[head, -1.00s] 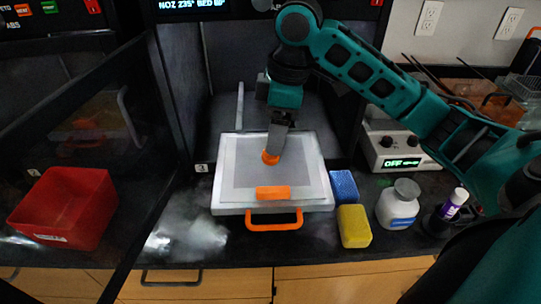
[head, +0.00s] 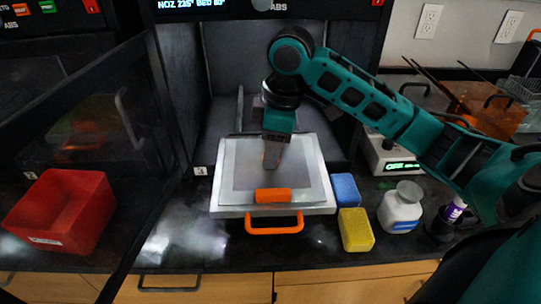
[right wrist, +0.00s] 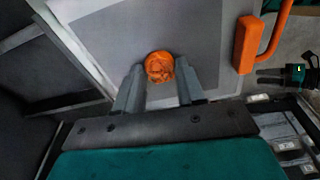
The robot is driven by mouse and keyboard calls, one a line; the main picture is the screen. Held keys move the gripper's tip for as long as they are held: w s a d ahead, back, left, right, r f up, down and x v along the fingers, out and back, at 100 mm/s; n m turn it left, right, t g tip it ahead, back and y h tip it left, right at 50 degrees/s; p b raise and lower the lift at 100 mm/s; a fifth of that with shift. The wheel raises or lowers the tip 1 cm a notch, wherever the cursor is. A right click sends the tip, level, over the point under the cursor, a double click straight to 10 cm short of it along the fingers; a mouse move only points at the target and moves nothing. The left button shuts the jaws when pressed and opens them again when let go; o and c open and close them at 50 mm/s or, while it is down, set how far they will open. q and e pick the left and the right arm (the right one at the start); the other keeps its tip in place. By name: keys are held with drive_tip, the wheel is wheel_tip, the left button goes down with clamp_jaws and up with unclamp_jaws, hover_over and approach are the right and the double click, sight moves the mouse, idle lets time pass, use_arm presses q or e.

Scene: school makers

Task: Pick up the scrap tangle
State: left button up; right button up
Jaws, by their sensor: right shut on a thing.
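The scrap tangle (right wrist: 160,67) is a small round orange clump over the grey print plate (right wrist: 215,55) in the right wrist view. My right gripper (right wrist: 160,82) is shut on it, one grey finger on each side. In the head view my right gripper (head: 271,160) points down over the middle of the plate (head: 231,185) and hides the tangle. Whether the tangle still touches the plate cannot be told. A teal and dark gripper, seemingly my left one (right wrist: 285,76), shows small at the right of the right wrist view; its fingers are too small to read.
The plate has an orange block (head: 273,195) and an orange handle (head: 274,227) in front. A blue sponge (head: 346,190), yellow sponge (head: 356,230) and white jar (head: 401,207) stand to its right. A red bin (head: 60,212) is at the left, beyond the dark open door.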

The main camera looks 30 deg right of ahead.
drive_tip(key=c, duration=0.3)
